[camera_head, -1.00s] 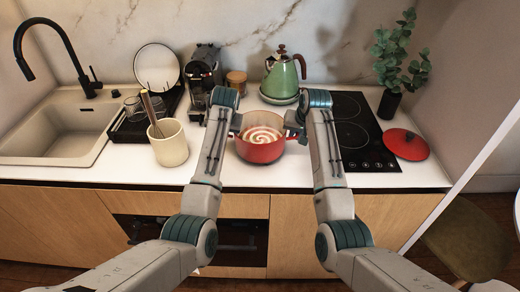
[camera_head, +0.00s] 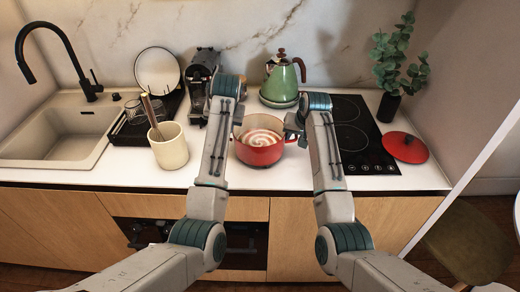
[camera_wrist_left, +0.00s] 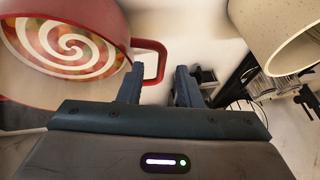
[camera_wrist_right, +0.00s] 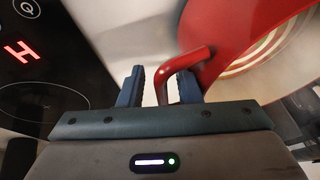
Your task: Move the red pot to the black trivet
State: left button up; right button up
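The red pot (camera_head: 262,152), with a red-and-white swirl inside, stands upright on the white counter between my arms. My right gripper (camera_head: 294,128) is at the pot's right side; in the right wrist view its open fingers (camera_wrist_right: 161,86) stand either side of the red handle (camera_wrist_right: 185,62), with gaps visible. My left gripper (camera_head: 238,118) is by the pot's left side, partly hidden by its arm. In the left wrist view its fingers (camera_wrist_left: 158,86) are apart, with the left handle (camera_wrist_left: 152,45) just ahead, near the left finger. I cannot make out a separate black trivet.
A black cooktop (camera_head: 352,158) lies right of the pot, with a red lid (camera_head: 404,147) at its right edge. A green kettle (camera_head: 280,82) stands behind. A cream whisk holder (camera_head: 169,150) and a sink (camera_head: 55,148) are to the left. The front counter strip is clear.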

pick_arm(q)
jog(key=shift+s+d+r, duration=0.1)
jog(key=shift+s+r, duration=0.15)
jog(key=shift+r, duration=0.4)
pick_arm(e)
jog(key=shift+r, duration=0.3)
jog(key=v, duration=1.1)
jog(key=shift+s+r, duration=0.15)
jog(key=shift+d, duration=0.1)
pick_arm(q)
jog(key=shift+s, duration=0.1)
